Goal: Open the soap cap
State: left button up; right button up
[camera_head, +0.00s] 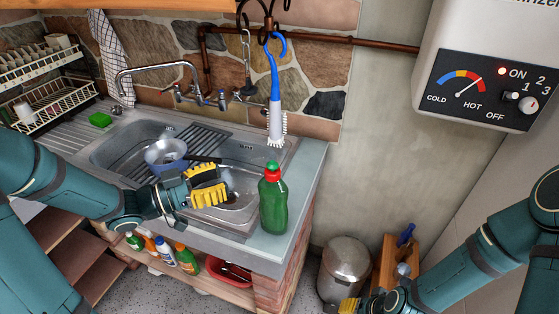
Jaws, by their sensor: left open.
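A green soap bottle (273,207) stands upright on the counter at the front right corner of the sink. My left gripper (217,184), with yellow finger pads, is open and empty over the sink. It is to the left of the bottle and apart from it, with its fingers pointing towards it. My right gripper (348,304) shows only partly at the bottom edge, low and far from the bottle, and its jaws are not clear.
The metal sink (110,155) holds a pan (166,153) and a dark rack. A blue and white brush (276,100) hangs behind the bottle. A green sponge (100,120) lies at the left. The counter's right edge is close to the bottle. A metal bin (345,262) stands below.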

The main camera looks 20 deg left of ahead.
aim_at(270, 165)
pick_arm(q)
jog(key=x, duration=1.3)
jog(key=shift+w+d, duration=0.1)
jog(key=shift+w, duration=0.05)
grip_shut()
